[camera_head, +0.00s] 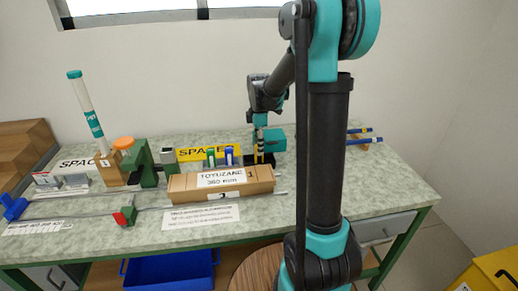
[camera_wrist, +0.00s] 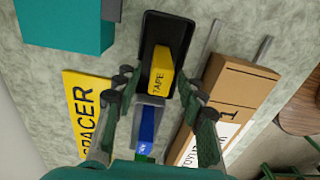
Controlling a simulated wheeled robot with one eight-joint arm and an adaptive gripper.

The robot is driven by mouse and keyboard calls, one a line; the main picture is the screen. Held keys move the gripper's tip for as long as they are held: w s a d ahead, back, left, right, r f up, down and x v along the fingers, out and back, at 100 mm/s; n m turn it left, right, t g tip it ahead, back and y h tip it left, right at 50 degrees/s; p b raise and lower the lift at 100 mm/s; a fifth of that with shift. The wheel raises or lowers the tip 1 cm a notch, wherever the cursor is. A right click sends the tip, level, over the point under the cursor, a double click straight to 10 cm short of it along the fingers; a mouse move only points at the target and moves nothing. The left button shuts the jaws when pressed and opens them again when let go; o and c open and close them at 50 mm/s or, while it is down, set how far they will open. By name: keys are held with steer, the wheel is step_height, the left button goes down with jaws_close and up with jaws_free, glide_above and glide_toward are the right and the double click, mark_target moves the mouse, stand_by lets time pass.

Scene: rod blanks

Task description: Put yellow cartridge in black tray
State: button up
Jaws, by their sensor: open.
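The yellow cartridge (camera_wrist: 161,72), marked TAPE, shows inside the outline of the black tray (camera_wrist: 154,28) in the wrist view, near the tray's end closest to the blue cartridge. It appears to stand in the tray, though its lower end is hidden. In the head view, the yellow cartridge (camera_head: 259,146) is a small yellow patch below my gripper (camera_head: 260,126), and the black tray (camera_head: 269,159) is partly hidden. In the wrist view, my gripper (camera_wrist: 154,78) is open, its fingers on either side of the cartridge. The left finger is clear of it; I cannot tell whether the right touches.
A blue cartridge (camera_wrist: 147,126) and a green one (camera_head: 211,157) stand beside the tray. A yellow SPACER sign (camera_wrist: 84,112) lies left of them in the wrist view. A cardboard box (camera_head: 220,183) stands close by. A teal block (camera_wrist: 66,24) is near the tray.

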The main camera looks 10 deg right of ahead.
step_height(320, 180, up, 11)
stand_by(0.3)
